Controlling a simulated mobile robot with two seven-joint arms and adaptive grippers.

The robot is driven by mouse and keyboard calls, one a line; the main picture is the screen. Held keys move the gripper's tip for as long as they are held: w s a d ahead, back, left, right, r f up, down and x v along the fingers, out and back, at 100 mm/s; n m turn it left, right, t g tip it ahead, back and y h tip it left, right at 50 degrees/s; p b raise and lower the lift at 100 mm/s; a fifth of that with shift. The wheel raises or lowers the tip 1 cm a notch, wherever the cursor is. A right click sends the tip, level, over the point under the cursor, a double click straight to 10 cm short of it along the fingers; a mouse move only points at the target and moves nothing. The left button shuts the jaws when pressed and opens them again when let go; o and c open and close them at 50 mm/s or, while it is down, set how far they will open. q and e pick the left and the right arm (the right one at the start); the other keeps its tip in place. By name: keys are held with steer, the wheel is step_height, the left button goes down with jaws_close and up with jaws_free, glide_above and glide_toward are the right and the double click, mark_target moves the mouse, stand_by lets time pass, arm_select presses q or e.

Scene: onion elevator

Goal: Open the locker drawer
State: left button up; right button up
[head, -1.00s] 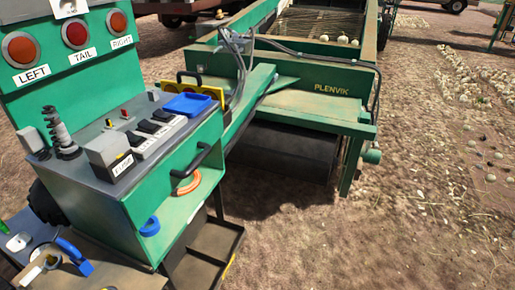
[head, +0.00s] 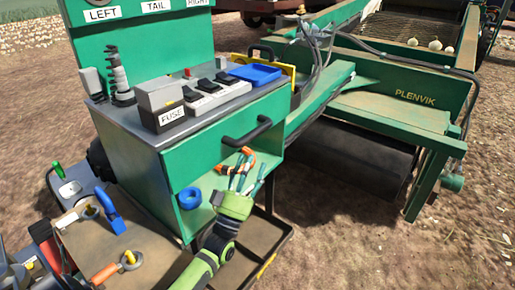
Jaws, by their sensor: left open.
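The locker drawer (head: 205,148) has a green front under the grey top of the green cabinet. It looks shut. Its black bar handle (head: 247,133) sticks out near the right end of the front. My left gripper (head: 246,172) is open, with its fingers pointing up, just below the handle and apart from it. The fingers are in front of the open shelf space under the drawer and partly hide an orange thing (head: 249,153) there. My right gripper is not in view.
A blue roll (head: 189,198) is at the shelf's left edge. The cabinet top holds a fuse box (head: 161,102), switches (head: 217,92) and a blue tray (head: 255,74). A cluttered bench (head: 95,240) stands at lower left. The green PLENVIK machine (head: 410,105) stands to the right.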

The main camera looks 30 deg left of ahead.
mark_target(256, 131)
arm_select(q)
steer(key=shift+t, duration=0.4)
steer(key=w+r, duration=0.1)
steer(key=r, duration=0.1)
steer(key=w+r+p, duration=0.1)
steer(key=r, duration=0.1)
steer(key=w+r+p, duration=0.1)
steer(key=r, duration=0.1)
steer(key=shift+w+a+r, duration=0.15)
steer(key=shift+w+a, duration=0.05)
steer(key=shift+a, duration=0.15)
steer(key=shift+w+r, duration=0.4)
steer(key=shift+w, duration=0.15)
jaws_close()
